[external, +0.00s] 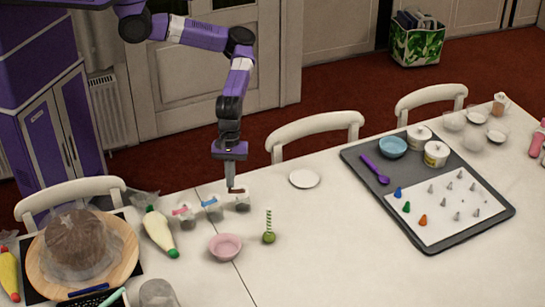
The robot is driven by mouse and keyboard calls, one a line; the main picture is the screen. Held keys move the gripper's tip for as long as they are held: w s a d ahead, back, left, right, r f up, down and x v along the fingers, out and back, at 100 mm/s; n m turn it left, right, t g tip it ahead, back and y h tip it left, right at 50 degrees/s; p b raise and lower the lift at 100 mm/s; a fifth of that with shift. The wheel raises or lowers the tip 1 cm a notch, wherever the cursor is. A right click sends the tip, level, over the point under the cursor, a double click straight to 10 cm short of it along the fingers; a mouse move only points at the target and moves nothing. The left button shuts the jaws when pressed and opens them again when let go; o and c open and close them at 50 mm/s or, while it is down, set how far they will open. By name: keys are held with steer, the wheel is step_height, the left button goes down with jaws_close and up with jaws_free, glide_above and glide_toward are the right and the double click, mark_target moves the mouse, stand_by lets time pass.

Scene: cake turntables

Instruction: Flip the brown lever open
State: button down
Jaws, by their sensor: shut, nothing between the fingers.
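Three small clear containers stand in a row on the white table, each with a coloured top part. The right one (241,204) has a dark brownish top, which looks like the brown lever (237,191). The middle one has a blue top (211,202) and the left one a pinkish-red top (182,211). My gripper (231,187) points down, shut and empty, right at the top of the right container. It partly hides the lever. I cannot tell whether the fingertips touch the lever or whether it is raised.
A pink bowl (225,247) and a green striped bottle (269,230) stand in front of the containers. A white-and-green piping bag (160,232) lies to the left. A white plate (304,179) and a dark tray (488,235) are to the right. Chairs line the far edge.

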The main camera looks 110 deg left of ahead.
steer(key=shift+d+n+b, duration=0.45)
steer(key=shift+n+b, duration=0.05)
steer(key=shift+n, duration=0.6)
steer(key=shift+w, duration=0.2)
steer(key=shift+w+a+b, duration=0.2)
steer(key=shift+w+b, duration=0.25)
steer(key=shift+w, duration=0.2)
steer(key=s+a+r+b, duration=0.1)
steer(key=s+a+r, duration=0.2)
steer(key=r, duration=0.6)
steer(key=a, duration=0.2)
steer(key=shift+a+r+b, duration=0.35)
steer(key=shift+b, duration=0.05)
